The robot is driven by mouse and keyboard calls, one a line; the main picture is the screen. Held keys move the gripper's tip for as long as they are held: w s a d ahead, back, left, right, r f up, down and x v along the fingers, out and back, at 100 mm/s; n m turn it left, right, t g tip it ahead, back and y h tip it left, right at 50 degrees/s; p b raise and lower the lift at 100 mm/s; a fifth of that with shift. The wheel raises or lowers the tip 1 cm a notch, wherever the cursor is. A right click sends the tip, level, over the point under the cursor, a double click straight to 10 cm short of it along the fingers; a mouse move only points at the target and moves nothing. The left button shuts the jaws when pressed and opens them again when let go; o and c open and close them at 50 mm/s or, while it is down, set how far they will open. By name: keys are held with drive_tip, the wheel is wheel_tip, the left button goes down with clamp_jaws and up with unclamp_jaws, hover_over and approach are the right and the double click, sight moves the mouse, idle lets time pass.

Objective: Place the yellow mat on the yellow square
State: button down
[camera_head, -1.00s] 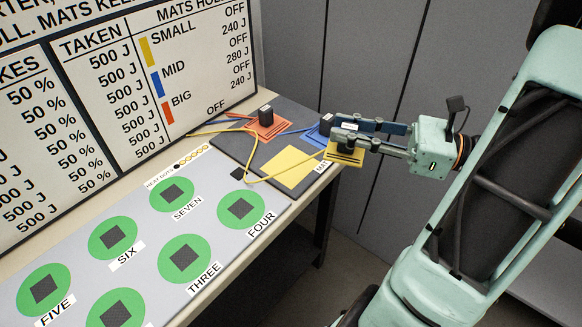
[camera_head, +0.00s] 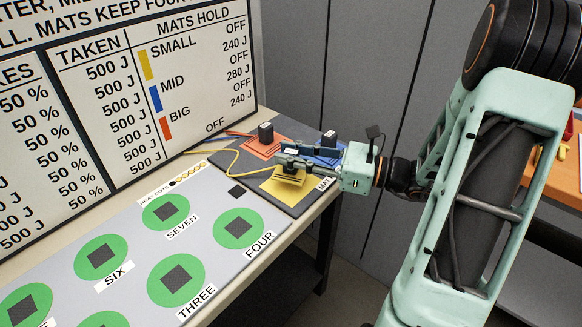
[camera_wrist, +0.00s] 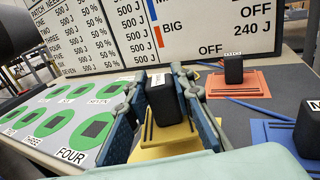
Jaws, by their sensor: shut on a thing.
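My gripper (camera_head: 292,163) is shut on the black block handle (camera_wrist: 162,103) of the yellow mat (camera_head: 288,179), its blue fingers on either side of the block in the wrist view. The mat is a small yellow plate with dark slots, also seen in the wrist view (camera_wrist: 174,134). It is over the yellow square (camera_head: 291,198) on the dark panel, and the square's edges show around it. I cannot tell whether the mat touches the square or hangs just above it.
An orange-red mat (camera_head: 262,149) with a black block stands behind, and a blue mat (camera_head: 325,157) with a block stands close to the right of my gripper. Green discs (camera_head: 239,228) lie on the grey board in front. A lettered board (camera_head: 200,60) stands at the back left.

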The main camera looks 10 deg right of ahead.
drive_tip(key=shift+f+b, duration=0.35)
drive_tip(key=shift+f, duration=1.2)
drive_tip(key=shift+f, duration=0.1)
drive_tip(key=c, duration=1.7)
unclamp_jaws()
drive_tip(key=shift+f, duration=0.1)
drive_tip(key=shift+r, duration=0.3)
drive_tip(key=p+v, duration=0.2)
drive_tip(key=v, duration=1)
drive_tip(key=shift+d+f, duration=0.1)
drive_tip(key=shift+f, duration=0.05)
